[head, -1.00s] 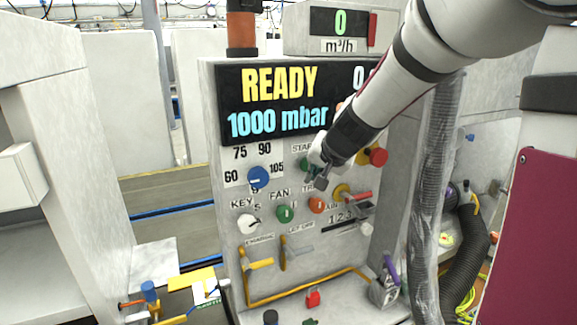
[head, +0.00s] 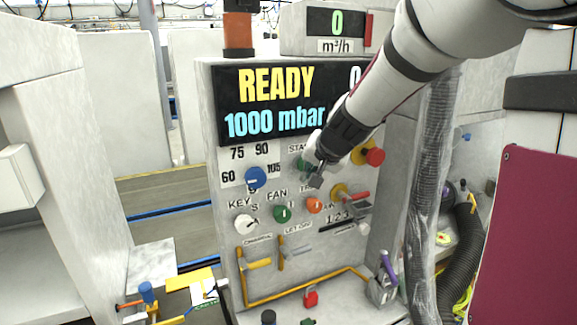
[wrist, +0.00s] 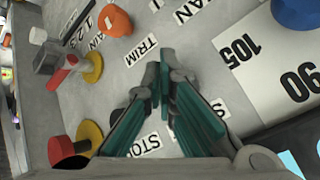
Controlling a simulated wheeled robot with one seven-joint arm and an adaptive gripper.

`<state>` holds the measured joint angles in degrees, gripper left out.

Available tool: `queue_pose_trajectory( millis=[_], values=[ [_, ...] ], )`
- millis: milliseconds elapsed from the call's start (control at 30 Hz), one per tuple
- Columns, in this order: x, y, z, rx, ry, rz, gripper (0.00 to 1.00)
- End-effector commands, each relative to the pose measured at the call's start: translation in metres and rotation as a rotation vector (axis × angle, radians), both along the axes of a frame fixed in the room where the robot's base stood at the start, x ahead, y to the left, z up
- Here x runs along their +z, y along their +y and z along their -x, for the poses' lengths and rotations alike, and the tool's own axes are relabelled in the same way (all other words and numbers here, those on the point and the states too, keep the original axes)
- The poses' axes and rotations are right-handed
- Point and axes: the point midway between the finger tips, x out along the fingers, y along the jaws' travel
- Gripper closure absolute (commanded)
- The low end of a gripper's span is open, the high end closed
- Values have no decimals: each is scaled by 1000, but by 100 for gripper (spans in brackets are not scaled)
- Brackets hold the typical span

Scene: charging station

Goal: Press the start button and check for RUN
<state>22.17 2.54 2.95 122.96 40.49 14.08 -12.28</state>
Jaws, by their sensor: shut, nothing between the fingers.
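The grey control panel (head: 220,160) has a dark display (head: 275,103) that reads READY and 1000 mbar. A green button (head: 302,163), apparently the start button, shows under the partly covered START label (head: 297,148). My gripper (head: 316,181) is shut and empty in front of the panel, just right of and below this button. In the wrist view its teal fingers (wrist: 166,62) meet near the TRIM label (wrist: 140,52). The fingers hide the start button there, and I cannot tell whether they touch anything.
A red mushroom button (head: 374,157) on yellow sits right of my gripper. A blue knob (head: 256,177), green fan knob (head: 282,214) and orange knob (head: 314,205) are nearby. A wrapped grey hose (head: 430,200) hangs at the right. A yellow pipe (head: 300,287) runs low on the panel.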

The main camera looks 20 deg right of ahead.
Motion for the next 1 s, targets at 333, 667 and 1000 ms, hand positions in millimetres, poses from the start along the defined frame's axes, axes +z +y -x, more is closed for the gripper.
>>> queue_pose_trajectory(
  millis=[333, 667, 1000],
  values=[
    [0, 0, 0, 1, 0, 1, 100],
    [0, 0, -3, 2, 1, 1, 100],
    [0, 0, -7, 1, 2, 1, 100]
  ],
)
